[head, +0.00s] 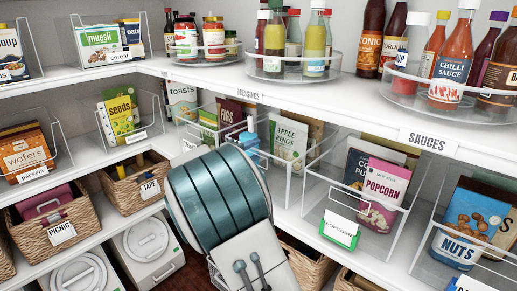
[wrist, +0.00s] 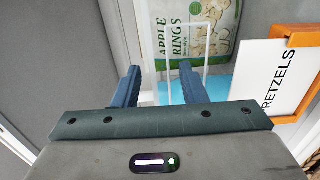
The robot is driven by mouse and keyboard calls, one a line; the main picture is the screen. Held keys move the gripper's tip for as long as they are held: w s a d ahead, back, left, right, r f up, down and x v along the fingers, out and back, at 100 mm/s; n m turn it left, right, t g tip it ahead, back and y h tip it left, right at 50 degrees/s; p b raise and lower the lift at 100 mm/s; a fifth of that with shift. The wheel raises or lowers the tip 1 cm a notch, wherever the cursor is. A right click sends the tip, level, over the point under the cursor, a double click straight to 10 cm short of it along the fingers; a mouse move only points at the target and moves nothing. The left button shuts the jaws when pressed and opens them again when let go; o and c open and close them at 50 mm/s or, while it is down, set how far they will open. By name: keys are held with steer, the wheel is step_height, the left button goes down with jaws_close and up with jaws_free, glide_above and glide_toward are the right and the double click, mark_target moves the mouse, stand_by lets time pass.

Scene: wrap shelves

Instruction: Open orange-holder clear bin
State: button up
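An orange label holder (wrist: 300,38) with a white "PRETZELS" card (wrist: 272,75) shows at the right of the wrist view, right of my gripper. In the head view I cannot see this holder; my arm covers the area around it. My gripper (wrist: 158,70) is open, its two dark blue fingers apart with nothing clearly held between them. Pale clear bin edges (wrist: 205,45) show beyond and beside the fingers. Contact cannot be told. An "APPLE RINGS" bag (wrist: 205,25) stands behind, and it also shows in the head view (head: 289,142).
A clear bin with a green label holder (head: 340,231) and a popcorn bag (head: 382,190) stands right of my arm. A nuts bin (head: 466,225) is further right. Sauce bottles stand on a turntable (head: 450,105) above. Wicker baskets (head: 62,222) sit at left.

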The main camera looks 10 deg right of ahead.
steer(key=shift+x, duration=1.45)
